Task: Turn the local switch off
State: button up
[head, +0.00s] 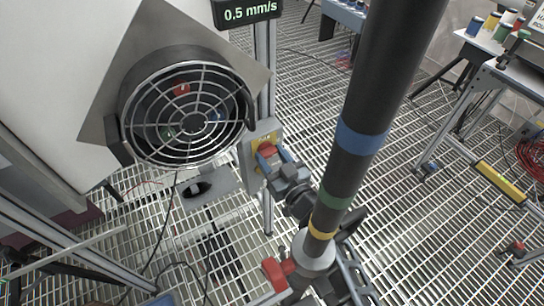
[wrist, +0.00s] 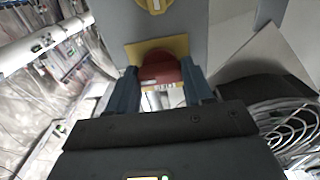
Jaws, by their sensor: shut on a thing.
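The local switch is a red handle (head: 266,149) on a yellow plate (head: 256,146), fixed to a grey box (head: 249,172) on a post beside the fan. My gripper (head: 271,157) is at the switch, with its blue fingers closed on either side of the red handle. In the wrist view, the red handle (wrist: 160,67) sits between the fingertips of my gripper (wrist: 158,74), in front of the yellow plate (wrist: 133,53). The lower part of the handle is hidden by my gripper.
A caged round fan (head: 188,115) stands just left of the switch. A yellow round fitting (wrist: 154,4) shows above the switch in the wrist view. A bench with spools (head: 490,40) is at right; open grating floor lies between.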

jog(key=c, duration=0.4)
jog(key=shift+n, duration=0.3)
jog(key=n, duration=0.3)
jog(key=shift+n, duration=0.4)
jog(key=n, duration=0.3)
jog(key=shift+n+b, duration=0.3)
jog(key=shift+b, duration=0.05)
jog(key=n+b, duration=0.1)
jog(key=n, duration=0.4)
jog(key=shift+f, duration=0.1)
jog(key=shift+n+b, duration=0.45)
jog(key=shift+n, duration=1.95)
jog(key=o, duration=1.1)
jog(key=shift+c, duration=0.2)
